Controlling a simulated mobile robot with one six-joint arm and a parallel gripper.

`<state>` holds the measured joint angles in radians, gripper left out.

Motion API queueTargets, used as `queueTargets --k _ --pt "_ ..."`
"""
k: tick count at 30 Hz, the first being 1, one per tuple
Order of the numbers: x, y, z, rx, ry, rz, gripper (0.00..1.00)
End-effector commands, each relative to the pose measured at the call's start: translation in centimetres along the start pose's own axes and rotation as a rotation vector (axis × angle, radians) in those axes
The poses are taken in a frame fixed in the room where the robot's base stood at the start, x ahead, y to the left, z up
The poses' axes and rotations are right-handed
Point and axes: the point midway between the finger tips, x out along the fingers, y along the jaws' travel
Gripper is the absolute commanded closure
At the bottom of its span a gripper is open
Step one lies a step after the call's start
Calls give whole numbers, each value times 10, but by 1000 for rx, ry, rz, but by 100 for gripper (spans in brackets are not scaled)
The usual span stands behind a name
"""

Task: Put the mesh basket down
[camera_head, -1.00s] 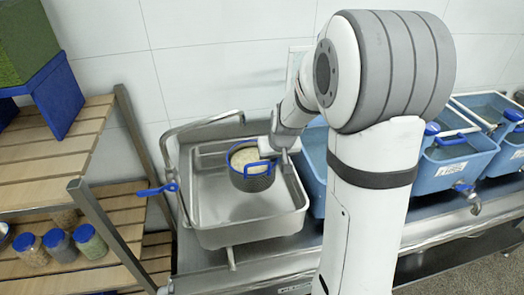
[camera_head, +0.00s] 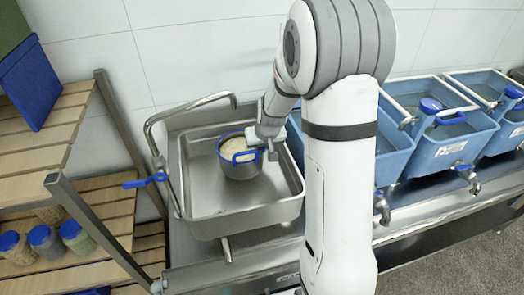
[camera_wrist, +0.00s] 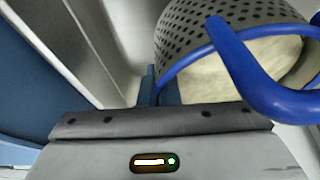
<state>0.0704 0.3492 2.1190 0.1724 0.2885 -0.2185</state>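The mesh basket (camera_head: 238,170) is a round, perforated grey basket with a blue rim and a blue loop handle, filled with pale grainy material. In the head view it is upright inside the steel basin (camera_head: 205,217); whether its bottom touches the basin floor is hard to tell. My gripper (camera_head: 262,146) is at the basket's right side, by the rim. In the wrist view the basket (camera_wrist: 195,35) fills the upper right, and my fingers (camera_wrist: 158,88) are close together at its rim edge, shut on it. The exact contact is partly hidden.
A bent steel pipe (camera_head: 150,127) with a blue lever (camera_head: 145,181) stands at the basin's left. Blue tanks with taps (camera_head: 455,145) stand to the right. A wooden shelf (camera_head: 35,185) with several jars is at the left. Bare basin floor lies around the basket.

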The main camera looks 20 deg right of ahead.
Motion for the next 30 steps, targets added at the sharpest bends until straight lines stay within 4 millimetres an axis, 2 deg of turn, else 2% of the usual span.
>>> queueTargets --k 24,30 --pt "9 0 3 -1 4 0 100" --pt "10 -1 4 -2 2 0 82"
